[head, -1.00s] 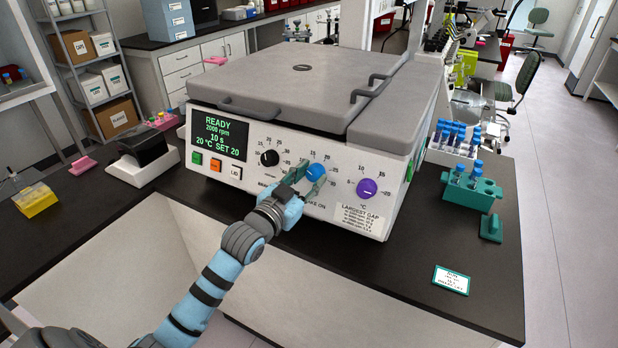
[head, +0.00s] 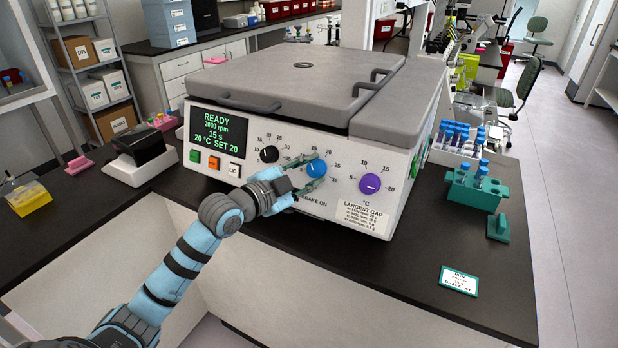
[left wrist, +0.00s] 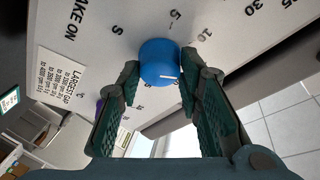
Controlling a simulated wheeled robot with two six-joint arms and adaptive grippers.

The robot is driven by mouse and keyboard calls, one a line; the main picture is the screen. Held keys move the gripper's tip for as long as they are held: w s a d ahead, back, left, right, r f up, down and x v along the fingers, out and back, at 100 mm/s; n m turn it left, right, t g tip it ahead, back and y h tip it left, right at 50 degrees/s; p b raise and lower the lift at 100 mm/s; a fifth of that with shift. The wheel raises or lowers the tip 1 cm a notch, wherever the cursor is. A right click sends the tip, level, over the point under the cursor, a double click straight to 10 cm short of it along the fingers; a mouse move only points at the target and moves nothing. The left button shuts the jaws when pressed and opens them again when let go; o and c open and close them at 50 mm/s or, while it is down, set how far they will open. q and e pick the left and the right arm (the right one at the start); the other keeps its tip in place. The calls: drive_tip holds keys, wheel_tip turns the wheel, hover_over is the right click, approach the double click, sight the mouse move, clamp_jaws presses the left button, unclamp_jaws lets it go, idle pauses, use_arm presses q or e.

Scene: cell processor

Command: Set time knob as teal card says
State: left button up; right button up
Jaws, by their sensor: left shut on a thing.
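The blue time knob (head: 317,168) sits on the machine's white front panel between a black knob (head: 269,154) and a purple knob (head: 370,184). My left gripper (head: 303,180) is shut on the blue knob, with one finger on each side; in the left wrist view the knob (left wrist: 160,62) shows a white pointer line. The display (head: 218,133) reads READY, 2000 rpm, 15 s, 20 °C SET 20. The teal-edged card (head: 459,281) lies on the bench at the right; its text is too small to read. My right gripper is not in view.
The LARGEST GAP label (head: 362,218) is under the purple knob. A teal tube rack (head: 472,196) and a small teal block (head: 499,228) stand right of the machine. A black-topped device (head: 140,155) stands at its left. The bench front around the card is clear.

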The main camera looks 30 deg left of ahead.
use_arm(q)
drive_tip(key=shift+m, duration=0.5)
drive_tip(key=o, duration=1.2)
drive_tip(key=shift+c, duration=0.2)
drive_tip(key=v, duration=0.7)
drive_tip(key=shift+s, duration=0.2)
drive_tip(key=shift+r, duration=0.15)
drive_tip(key=shift+a, duration=0.1)
